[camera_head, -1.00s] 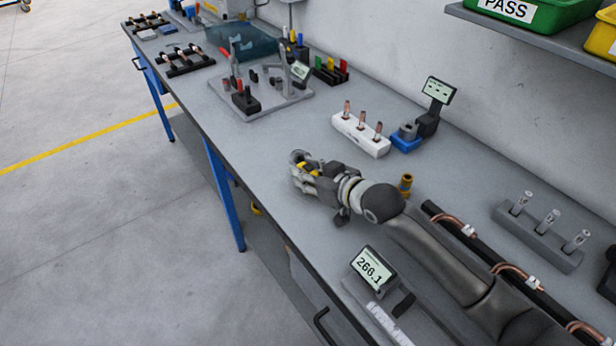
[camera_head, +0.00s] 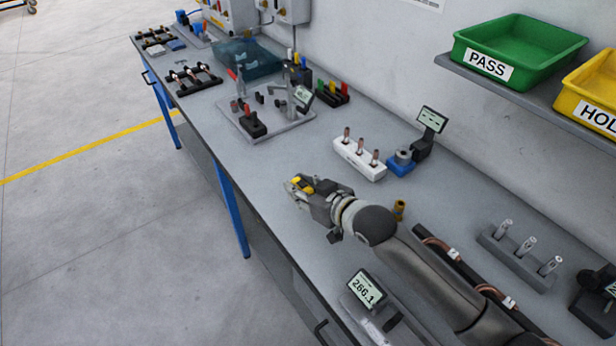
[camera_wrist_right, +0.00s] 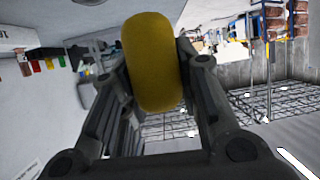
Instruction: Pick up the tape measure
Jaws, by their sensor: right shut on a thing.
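The tape measure (camera_wrist_right: 152,62) is a rounded yellow body that fills the middle of the right wrist view, between my two fingers. In the head view it shows as a small yellow patch (camera_head: 301,185) at the fingertips. My right gripper (camera_head: 297,187) is shut on it, over the bench near its front edge. The fingers cover part of the tape measure in the head view. I cannot tell how far it is above the bench top. My left gripper is not in view.
On the workbench (camera_head: 262,178), a white block with copper tubes (camera_head: 360,159) and a blue device (camera_head: 402,162) stand behind my gripper. A brass fitting (camera_head: 399,210) stands beside my wrist. A scale display (camera_head: 366,289) is at the front. Green (camera_head: 520,45) and yellow bins sit on a shelf.

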